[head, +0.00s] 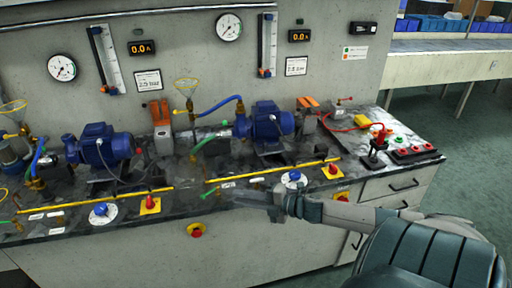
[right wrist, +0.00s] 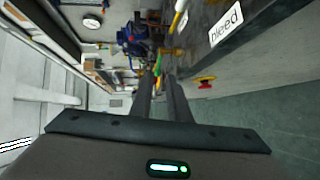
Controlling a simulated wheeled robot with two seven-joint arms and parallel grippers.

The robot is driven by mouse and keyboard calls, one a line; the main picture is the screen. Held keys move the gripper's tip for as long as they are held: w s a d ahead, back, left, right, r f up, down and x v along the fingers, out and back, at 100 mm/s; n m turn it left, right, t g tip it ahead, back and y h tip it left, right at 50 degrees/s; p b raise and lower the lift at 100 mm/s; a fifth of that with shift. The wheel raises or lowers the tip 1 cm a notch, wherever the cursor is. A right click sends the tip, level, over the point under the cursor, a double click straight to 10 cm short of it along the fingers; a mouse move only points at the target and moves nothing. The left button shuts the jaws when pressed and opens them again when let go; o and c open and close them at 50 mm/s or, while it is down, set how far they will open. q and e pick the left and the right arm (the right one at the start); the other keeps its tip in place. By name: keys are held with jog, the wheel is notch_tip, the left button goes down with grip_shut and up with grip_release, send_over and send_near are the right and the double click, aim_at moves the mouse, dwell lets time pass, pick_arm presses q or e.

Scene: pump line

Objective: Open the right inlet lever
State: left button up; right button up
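The right pump (head: 265,122) is blue and stands on the dark bench top. A green handle (head: 213,190) lies near the bench's front edge, left of my right gripper (head: 240,195); it looks like the right inlet lever, but its label is unreadable. My right gripper reaches in from the right, low over the front edge. In the right wrist view its two fingers (right wrist: 161,78) stand apart with a narrow gap and nothing clearly held. A green piece (right wrist: 156,67) shows just beyond the fingertips; I cannot tell whether they touch it. My left gripper is out of view.
A yellow rail (head: 275,170) runs along the bench before the right pump. A blue knob (head: 294,176) and a red knob (head: 332,170) sit near my right wrist. A red emergency button (head: 195,230) is on the bench front. A "bleed" label (right wrist: 226,26) shows in the wrist view.

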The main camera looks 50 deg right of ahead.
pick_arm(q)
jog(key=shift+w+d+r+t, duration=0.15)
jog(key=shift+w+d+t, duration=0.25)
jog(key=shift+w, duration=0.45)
pick_arm(e)
jog(key=v, duration=0.4)
jog(key=shift+s, duration=0.3)
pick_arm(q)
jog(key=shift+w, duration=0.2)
